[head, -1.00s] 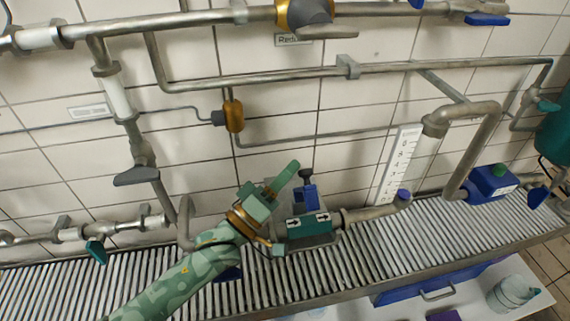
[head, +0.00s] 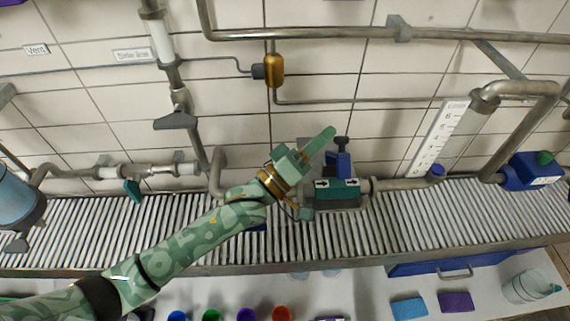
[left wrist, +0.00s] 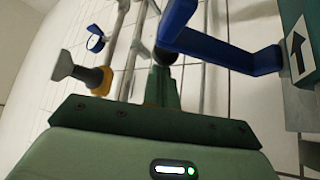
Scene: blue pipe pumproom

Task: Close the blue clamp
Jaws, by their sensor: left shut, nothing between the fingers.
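The blue clamp (head: 340,163) stands behind the dark green block with white arrows (head: 337,190) on the pipe, above the slatted ledge. A dark knob tops it. In the left wrist view the blue clamp (left wrist: 222,48) shows large and close, as angled blue bars right of the fingers. My left gripper (head: 326,137) is shut and empty, its tip just left of and above the clamp's knob in the head view. In the left wrist view its green fingers (left wrist: 162,88) are together, near the clamp; whether they touch it I cannot tell. My right gripper is not in view.
Pipes run along the tiled wall, with a brass fitting (head: 275,70) above my gripper. A white scale (head: 438,138) and a blue box (head: 532,171) stand to the right. A white surface below holds sponges (head: 456,302), a glass beaker (head: 527,287) and colored round objects.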

